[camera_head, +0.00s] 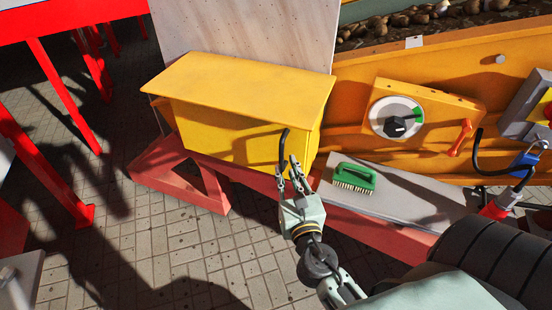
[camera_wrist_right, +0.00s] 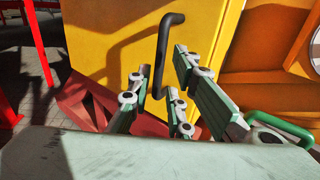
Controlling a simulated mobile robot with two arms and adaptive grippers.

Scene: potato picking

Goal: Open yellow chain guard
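The yellow chain guard (camera_head: 235,128) is a box with a flat, overhanging top, in the upper middle of the head view. It appears closed. Its bent black handle (camera_head: 284,147) is on the front face, near the right end. My right gripper (camera_head: 287,168) is at the lower part of this handle. In the right wrist view the black handle (camera_wrist_right: 163,45) stands against the yellow panel (camera_wrist_right: 115,40), and its lower end reaches between my spread fingers (camera_wrist_right: 163,85). Gaps show beside the handle, so the fingers look open around it. My left gripper is in neither view.
A green brush (camera_head: 355,178) lies on a grey ledge (camera_head: 415,198) right of my gripper. Behind it are an orange panel with a dial (camera_head: 396,118) and a red lever (camera_head: 460,137). Red frame legs (camera_head: 65,95) stand at left. Paved floor (camera_head: 190,250) lies in front.

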